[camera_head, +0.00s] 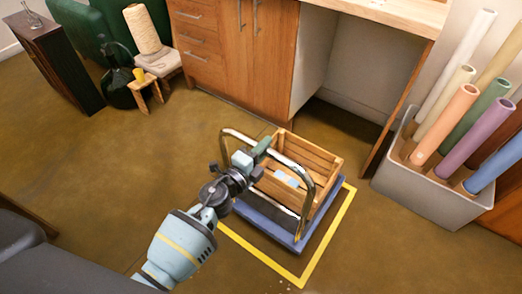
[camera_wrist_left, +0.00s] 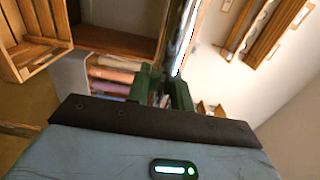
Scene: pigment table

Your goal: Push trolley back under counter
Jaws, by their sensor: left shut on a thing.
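The trolley (camera_head: 268,226) has a flat blue deck and a bent chrome handle (camera_head: 309,192). It stands on the floor in front of the counter (camera_head: 385,14), outside the open bay (camera_head: 352,72) under the worktop. A slatted wooden crate (camera_head: 325,158) rides on the deck, with a small pale blue item (camera_head: 286,177) inside. My left gripper (camera_head: 262,148) is shut on the top bar of the handle. In the left wrist view, the green fingers (camera_wrist_left: 165,92) close around the shiny bar (camera_wrist_left: 183,38). My right gripper is not in view.
Yellow floor tape (camera_head: 322,243) runs around the trolley's near and right sides. A grey bin (camera_head: 425,190) of coloured rolls stands right of the bay. Wooden cabinets (camera_head: 240,55) border its left. A small stool (camera_head: 150,92) stands farther left. The bay floor looks clear.

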